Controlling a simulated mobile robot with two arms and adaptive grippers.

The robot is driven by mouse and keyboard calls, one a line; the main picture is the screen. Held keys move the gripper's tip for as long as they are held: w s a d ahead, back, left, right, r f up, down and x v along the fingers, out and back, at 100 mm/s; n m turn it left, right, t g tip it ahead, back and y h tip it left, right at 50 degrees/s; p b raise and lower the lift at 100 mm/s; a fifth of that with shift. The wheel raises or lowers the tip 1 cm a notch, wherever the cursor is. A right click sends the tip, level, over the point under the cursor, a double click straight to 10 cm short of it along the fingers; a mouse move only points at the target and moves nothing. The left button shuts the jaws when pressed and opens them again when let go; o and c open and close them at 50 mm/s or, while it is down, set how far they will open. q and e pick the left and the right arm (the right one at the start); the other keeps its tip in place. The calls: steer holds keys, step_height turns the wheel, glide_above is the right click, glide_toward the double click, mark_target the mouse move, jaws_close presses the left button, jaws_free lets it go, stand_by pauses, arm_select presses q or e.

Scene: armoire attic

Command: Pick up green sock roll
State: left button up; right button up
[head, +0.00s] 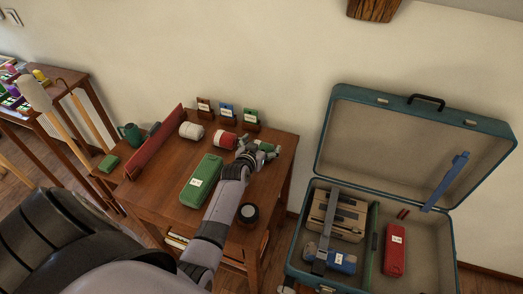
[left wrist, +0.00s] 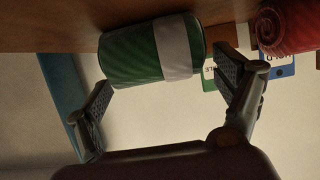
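The green sock roll (head: 267,147) has a white band and lies near the back right of the wooden table, partly hidden by my left gripper (head: 256,150). In the left wrist view the green sock roll (left wrist: 130,55) sits between the two spread fingers of my left gripper (left wrist: 165,92). The fingers look apart from it, one on each side, and are not closed on it. I cannot make out my right gripper.
A red roll (head: 224,140) and a white roll (head: 191,130) lie to the left on the table (head: 152,190). Small labelled stands (head: 227,113) line the back edge. A green case (head: 201,181) and a dark round tin (head: 248,213) are in front. An open suitcase (head: 330,167) stands right.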

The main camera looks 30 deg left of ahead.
arm_select(q)
steer(key=c, duration=1.1)
steer(key=shift+o, duration=0.2)
